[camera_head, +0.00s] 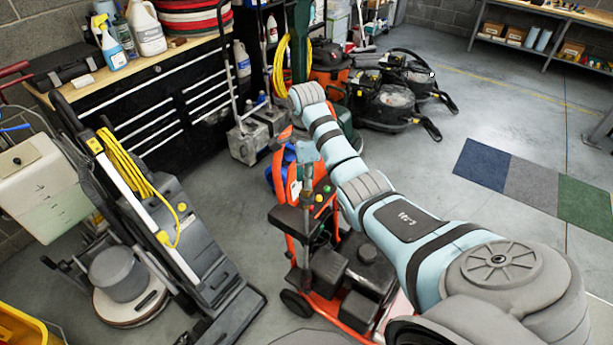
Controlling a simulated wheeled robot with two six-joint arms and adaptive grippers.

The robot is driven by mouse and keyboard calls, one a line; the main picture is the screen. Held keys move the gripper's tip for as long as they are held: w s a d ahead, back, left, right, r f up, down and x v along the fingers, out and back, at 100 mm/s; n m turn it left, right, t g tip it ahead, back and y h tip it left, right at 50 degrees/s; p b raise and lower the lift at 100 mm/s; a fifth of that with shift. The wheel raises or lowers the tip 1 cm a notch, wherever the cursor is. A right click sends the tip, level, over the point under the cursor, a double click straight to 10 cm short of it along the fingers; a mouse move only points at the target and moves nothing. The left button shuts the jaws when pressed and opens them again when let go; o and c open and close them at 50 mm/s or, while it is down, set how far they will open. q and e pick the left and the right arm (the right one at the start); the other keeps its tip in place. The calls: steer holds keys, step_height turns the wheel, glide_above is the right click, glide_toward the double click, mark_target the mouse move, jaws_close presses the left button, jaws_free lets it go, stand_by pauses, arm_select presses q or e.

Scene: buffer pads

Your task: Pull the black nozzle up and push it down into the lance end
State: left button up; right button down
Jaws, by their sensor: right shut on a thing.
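A pressure washer with an orange frame (291,238) stands on the floor in the middle. Its upright grey lance (305,205) rises at the front of the frame. My right arm comes in from the lower right and bends down at the wrist, over the washer. My right gripper (307,160) is small and partly hidden at the top of the lance, shut on the black nozzle. The nozzle itself is too small and covered to make out, so its seating in the lance end cannot be told. My left gripper is not in view.
A floor machine with a yellow cord (130,165) stands at the left. A black tool chest (150,115) with bottles on top is behind it. Vacuums (385,100) stand at the back. Coloured mats (535,185) lie on open floor at the right.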

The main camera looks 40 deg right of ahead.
steer(key=shift+f, duration=0.5)
steer(key=c, duration=1.4)
jaws_free()
steer(key=shift+o, duration=0.2)
